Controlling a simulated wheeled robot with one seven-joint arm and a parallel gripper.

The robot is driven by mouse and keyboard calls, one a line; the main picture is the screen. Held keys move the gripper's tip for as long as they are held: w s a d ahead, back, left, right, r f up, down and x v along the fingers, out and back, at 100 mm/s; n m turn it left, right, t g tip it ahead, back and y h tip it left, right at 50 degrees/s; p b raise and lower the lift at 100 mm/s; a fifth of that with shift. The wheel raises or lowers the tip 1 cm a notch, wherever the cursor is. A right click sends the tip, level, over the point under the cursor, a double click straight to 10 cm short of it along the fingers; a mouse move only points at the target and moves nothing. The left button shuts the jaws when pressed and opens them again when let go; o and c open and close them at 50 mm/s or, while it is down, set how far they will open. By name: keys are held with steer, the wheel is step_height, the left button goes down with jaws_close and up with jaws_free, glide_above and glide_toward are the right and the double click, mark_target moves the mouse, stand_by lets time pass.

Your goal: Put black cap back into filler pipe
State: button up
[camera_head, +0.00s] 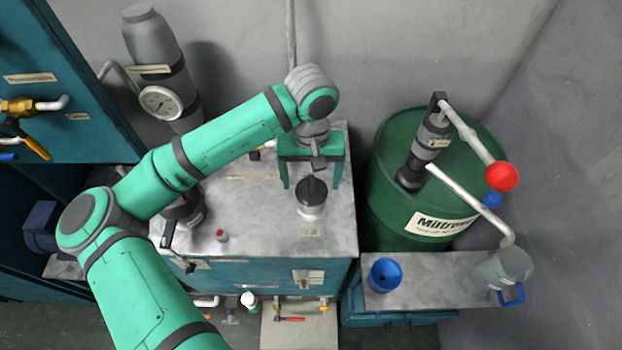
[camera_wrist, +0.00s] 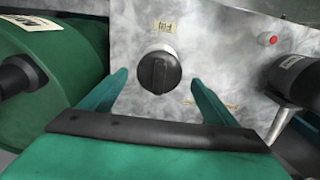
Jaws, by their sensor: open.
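The black cap (camera_head: 312,190) sits upright on top of the short metal filler pipe (camera_head: 311,212) on the grey tank top. In the wrist view the black cap (camera_wrist: 159,71) shows from above, its raised grip bar upright in the picture, and covers most of the pipe. My gripper (camera_head: 310,182) is open and empty, pointing down just behind the cap in the head view. In the wrist view my gripper's two green fingers (camera_wrist: 160,82) stand wide apart, and the cap appears between and beyond their tips. I cannot tell how firmly the cap is seated.
A small red button (camera_head: 221,235) and a dark fitting (camera_head: 184,208) are on the tank top at left. A green drum (camera_head: 385,190) with a hand pump stands close at right. A blue funnel (camera_head: 385,275) and a grey jug (camera_head: 505,268) stand on a side shelf.

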mark_target(311, 183)
step_height(311, 183, up, 11)
steer(key=shift+r, duration=0.2)
stand_by(0.6)
